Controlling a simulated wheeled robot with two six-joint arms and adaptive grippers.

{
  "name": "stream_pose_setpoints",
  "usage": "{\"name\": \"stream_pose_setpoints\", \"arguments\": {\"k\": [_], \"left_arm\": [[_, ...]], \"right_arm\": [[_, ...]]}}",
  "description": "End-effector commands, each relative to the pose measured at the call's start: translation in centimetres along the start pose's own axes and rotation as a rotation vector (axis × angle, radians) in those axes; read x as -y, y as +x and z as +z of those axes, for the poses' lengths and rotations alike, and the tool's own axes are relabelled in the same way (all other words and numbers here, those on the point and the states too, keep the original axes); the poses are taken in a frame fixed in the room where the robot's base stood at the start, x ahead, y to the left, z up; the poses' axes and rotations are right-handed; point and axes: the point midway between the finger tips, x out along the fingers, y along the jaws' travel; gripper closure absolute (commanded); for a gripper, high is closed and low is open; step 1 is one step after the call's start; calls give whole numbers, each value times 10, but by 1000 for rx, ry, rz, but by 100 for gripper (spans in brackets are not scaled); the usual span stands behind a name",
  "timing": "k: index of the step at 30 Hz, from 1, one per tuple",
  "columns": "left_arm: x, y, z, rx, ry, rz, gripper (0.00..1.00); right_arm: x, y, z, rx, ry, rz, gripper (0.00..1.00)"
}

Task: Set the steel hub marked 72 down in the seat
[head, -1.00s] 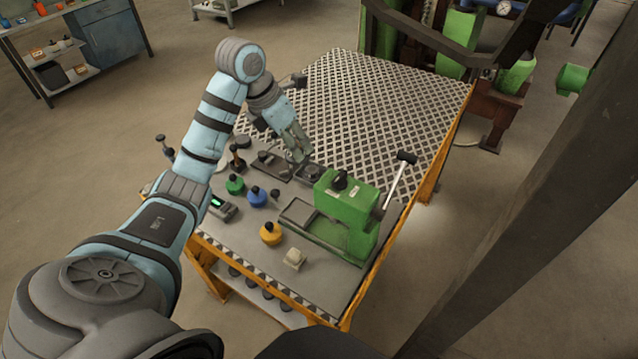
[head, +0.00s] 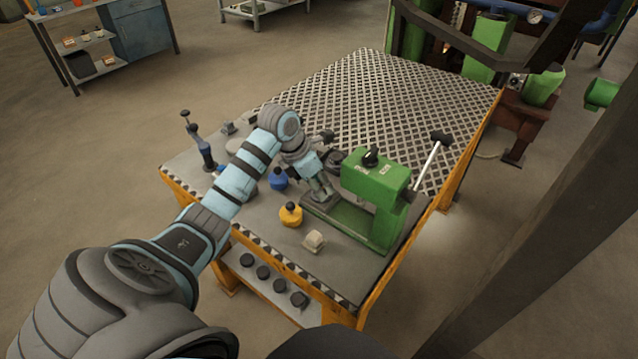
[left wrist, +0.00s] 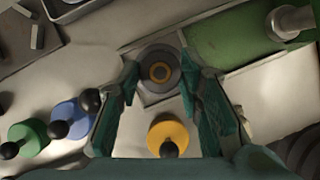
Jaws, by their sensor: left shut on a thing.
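My left gripper (head: 322,196) is low over the front left side of the green press (head: 375,190). In the left wrist view its two fingers (left wrist: 160,76) stand on either side of a round grey hub (left wrist: 173,88) with a brass-coloured ring, and it is shut on this hub. The number on the hub is not readable. A pale square plate (left wrist: 150,99), apparently the seat, shows under the hub. I cannot tell whether the hub touches it. In the head view the fingers mostly hide the hub. My right gripper is not in view.
A yellow knobbed piece (head: 290,215) and a blue one (head: 278,180) stand close to the left of the gripper. A pale block (head: 314,241) lies near the front edge. A black-headed lever (head: 428,162) sticks up behind the press. The perforated table top (head: 400,100) behind is clear.

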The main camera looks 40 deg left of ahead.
Motion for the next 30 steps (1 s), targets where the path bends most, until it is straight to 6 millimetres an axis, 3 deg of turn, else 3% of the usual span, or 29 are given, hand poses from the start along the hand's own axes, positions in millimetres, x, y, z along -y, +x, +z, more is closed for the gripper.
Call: {"name": "stream_pose_setpoints", "arguments": {"k": [7,8,12,23,26,30], "left_arm": [[0,1,0,2,0,1,100],[0,2,0,1,0,0,65],[0,1,0,1,0,0,46],[-1,-7,1,2,0,2,46],[-2,-27,2,2,1,4,46],[-2,-68,2,1,2,6,46]], "right_arm": [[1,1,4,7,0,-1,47],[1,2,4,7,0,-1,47],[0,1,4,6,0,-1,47],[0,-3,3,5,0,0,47],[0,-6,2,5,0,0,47],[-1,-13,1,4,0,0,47]]}}
